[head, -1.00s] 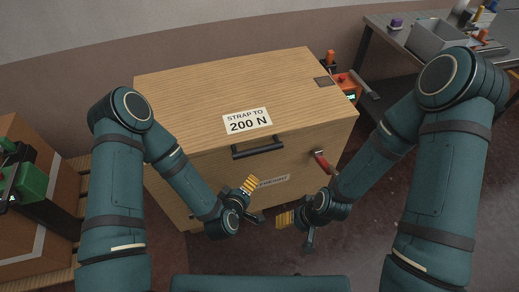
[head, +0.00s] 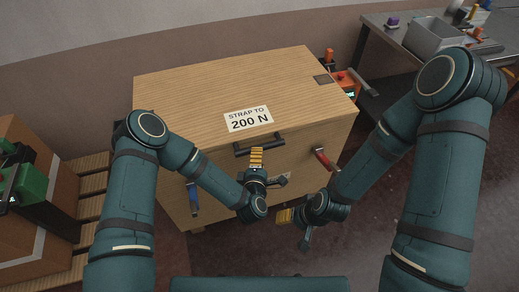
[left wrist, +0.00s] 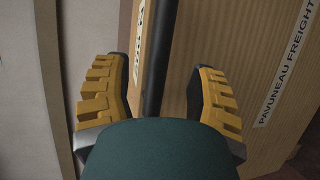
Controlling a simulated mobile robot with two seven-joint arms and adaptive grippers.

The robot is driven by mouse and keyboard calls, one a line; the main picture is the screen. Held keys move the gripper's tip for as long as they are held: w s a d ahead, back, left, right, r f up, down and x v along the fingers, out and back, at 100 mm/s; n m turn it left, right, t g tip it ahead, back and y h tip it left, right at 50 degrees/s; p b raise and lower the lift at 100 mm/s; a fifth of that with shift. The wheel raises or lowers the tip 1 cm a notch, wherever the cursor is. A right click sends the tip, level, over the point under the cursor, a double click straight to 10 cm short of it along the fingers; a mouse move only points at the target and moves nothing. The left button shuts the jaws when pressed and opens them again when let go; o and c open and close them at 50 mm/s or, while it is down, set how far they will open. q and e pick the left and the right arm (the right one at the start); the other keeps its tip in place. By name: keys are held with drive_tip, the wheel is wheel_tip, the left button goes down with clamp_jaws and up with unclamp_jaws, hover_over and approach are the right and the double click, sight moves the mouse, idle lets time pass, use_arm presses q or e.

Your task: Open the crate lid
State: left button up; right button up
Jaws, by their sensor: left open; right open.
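The wooden crate (head: 225,185) stands ahead of me with its lid (head: 225,85) down flat; the lid bears a "STRAP TO 200 N" label. A black bar handle (head: 274,138) is on its upper front. My left gripper (head: 257,152) is open just below and in front of the handle. In the left wrist view the dark handle bar (left wrist: 155,60) runs between the two spread yellow fingers; contact cannot be told. My right gripper (head: 284,215) is open and empty before the lower front. A red latch (head: 322,158) is on the right front and a blue latch (head: 193,198) on the left.
A metal workbench (head: 395,35) with a grey bin (head: 435,38) stands at the back right. An orange device (head: 345,85) is behind the crate's right side. Brown boxes with a green tool (head: 30,183) are at the left. Floor is clear at right.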

use_arm(q)
drive_tip(key=w, duration=0.3)
drive_tip(key=w+f, duration=0.1)
drive_tip(key=w, duration=0.1)
drive_tip(key=shift+w+d+b, duration=0.25)
drive_tip(key=shift+w+b, duration=0.1)
drive_tip(key=shift+b, duration=0.05)
clamp_jaws()
